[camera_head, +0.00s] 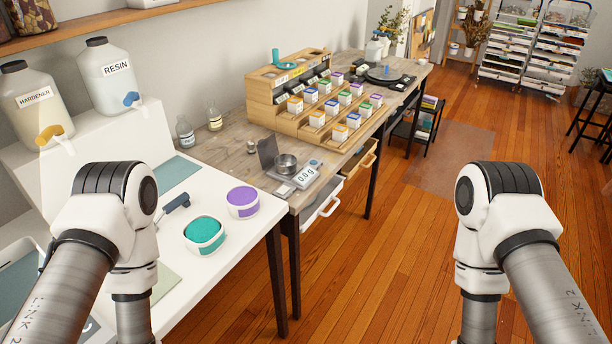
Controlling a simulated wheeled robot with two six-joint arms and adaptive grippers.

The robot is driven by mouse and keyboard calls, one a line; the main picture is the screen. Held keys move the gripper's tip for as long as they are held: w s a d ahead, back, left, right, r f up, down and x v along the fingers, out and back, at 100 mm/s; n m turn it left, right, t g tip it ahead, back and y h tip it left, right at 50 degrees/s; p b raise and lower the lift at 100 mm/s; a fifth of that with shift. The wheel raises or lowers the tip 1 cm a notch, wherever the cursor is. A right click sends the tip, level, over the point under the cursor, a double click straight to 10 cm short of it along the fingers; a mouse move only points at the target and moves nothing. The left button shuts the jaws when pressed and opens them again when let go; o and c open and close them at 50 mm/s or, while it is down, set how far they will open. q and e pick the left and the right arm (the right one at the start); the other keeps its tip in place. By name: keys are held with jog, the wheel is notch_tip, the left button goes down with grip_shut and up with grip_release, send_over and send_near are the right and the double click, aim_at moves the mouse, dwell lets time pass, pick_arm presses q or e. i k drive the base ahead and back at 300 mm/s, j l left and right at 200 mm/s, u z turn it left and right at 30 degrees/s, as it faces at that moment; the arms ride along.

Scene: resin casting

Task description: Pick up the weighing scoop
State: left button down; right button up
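I cannot tell for sure which thing is the weighing scoop. A small round metal cup (286,163) sits on the digital scale (302,181), whose display seems to read 0.0 g. A teal upright item (275,58) stands at the top left of the wooden rack (262,100); its exact shape is too small to make out. A dark blue-grey tool with a handle (177,204) lies on the white table. Both my arms show at the lower left and lower right, but their grippers are below the picture.
Teal (204,247) and purple (242,212) tubs stand near the white table's right edge. Hardener (37,118) and resin (119,90) jugs stand at the back left. Small bottles (185,134) stand behind the scale. A white drawer (322,202) is pulled out. Wooden floor at right is mostly open.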

aim_at(182, 200)
jog(key=i+l+u, duration=0.15)
jog(key=u, duration=0.65)
